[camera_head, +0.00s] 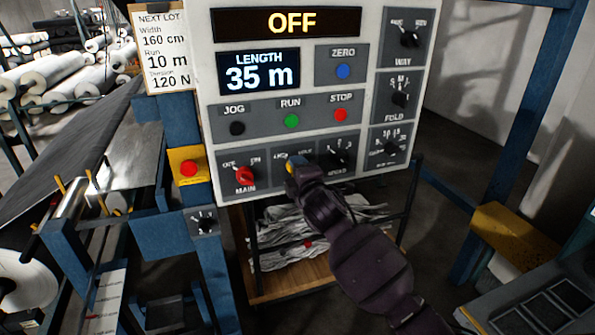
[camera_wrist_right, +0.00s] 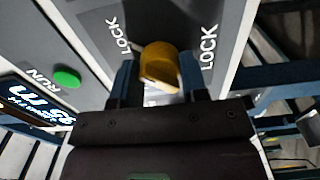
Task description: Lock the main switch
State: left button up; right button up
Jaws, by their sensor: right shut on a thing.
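The red MAIN knob (camera_head: 245,176) sits at the lower left of the control panel (camera_head: 200,75), between OFF and ON marks. The display above (camera_head: 291,23) reads OFF. Just right of the MAIN knob, my right gripper (camera_head: 291,172) reaches the panel from below and hides most of that switch. In the right wrist view a yellow knob (camera_wrist_right: 160,64) sits between the two fingers of the right gripper (camera_wrist_right: 158,82), which is shut on it. LOCK lettering (camera_wrist_right: 208,47) shows on both sides; one label may be partly hidden. My left gripper is not in view.
A LENGTH display (camera_head: 258,72) reads 35 m. Green RUN (camera_head: 291,121), red STOP (camera_head: 341,115) and several black dials are close by. A red button on a yellow box (camera_head: 188,168) is left of the panel. Blue posts (camera_head: 530,100) stand around.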

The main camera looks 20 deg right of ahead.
jog(key=o, duration=0.9)
jog(key=shift+s, duration=0.15)
jog(key=s, duration=0.5)
jog(key=s+b, duration=0.1)
jog(key=s, duration=0.4)
jog(key=shift+s+d, duration=0.2)
jog(key=shift+s, duration=0.1)
jog(key=s+d+f+m+g, duration=0.2)
jog(key=s+f+m, duration=0.3)
jog(key=s+f, duration=0.4)
jog(key=s+d+f+m+g+b, duration=0.1)
jog(key=s+f+m, duration=0.5)
jog(key=f, duration=0.6)
jog(key=s+d+f+m+g+b, duration=0.1)
jog(key=s+d+f+m+g, duration=0.2)
jog(key=s+f+m, duration=0.3)
jog(key=shift+s+d+f+h, duration=0.15)
jog(key=shift+s+d+f, duration=0.05)
jog(key=shift+s+f, duration=0.75)
jog(key=shift+s+d+f+h, duration=0.1)
jog(key=shift+s+d+f, duration=0.1)
jog(key=shift+s+f, duration=0.65)
jog(key=shift+s+d+f+h, duration=0.15)
jog(key=shift+s+d+f, duration=0.05)
jog(key=shift+s+f, duration=0.75)
